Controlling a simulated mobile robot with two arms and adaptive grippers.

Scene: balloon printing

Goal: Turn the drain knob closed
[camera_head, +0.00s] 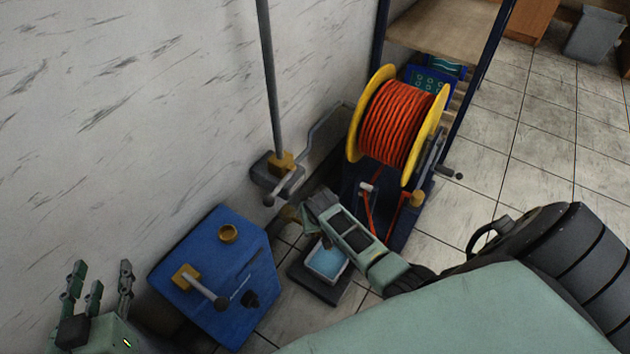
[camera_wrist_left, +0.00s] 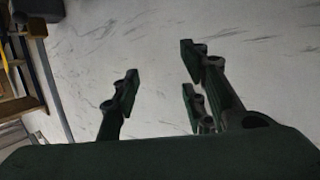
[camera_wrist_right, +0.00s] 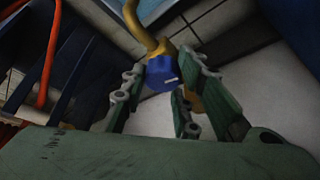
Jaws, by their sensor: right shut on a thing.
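A blue knob (camera_wrist_right: 160,74) with a white mark on its face sits on a brass pipe (camera_wrist_right: 142,28) in the right wrist view. My right gripper (camera_wrist_right: 165,85) has its fingers on both sides of this knob and is shut on it. In the head view the right gripper (camera_head: 306,210) is low by the wall, and its hand hides the blue knob; a bit of brass (camera_head: 289,213) shows beside it. My left gripper (camera_head: 97,285) is open and empty at the lower left, in front of the wall; it also shows in the left wrist view (camera_wrist_left: 160,85).
A blue box (camera_head: 215,270) with a brass-based lever stands left of the right gripper. A basin of water (camera_head: 327,262) is on the floor below the right hand. A yellow reel of orange hose (camera_head: 398,122) stands behind. A grey vertical pipe (camera_head: 269,80) runs along the wall.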

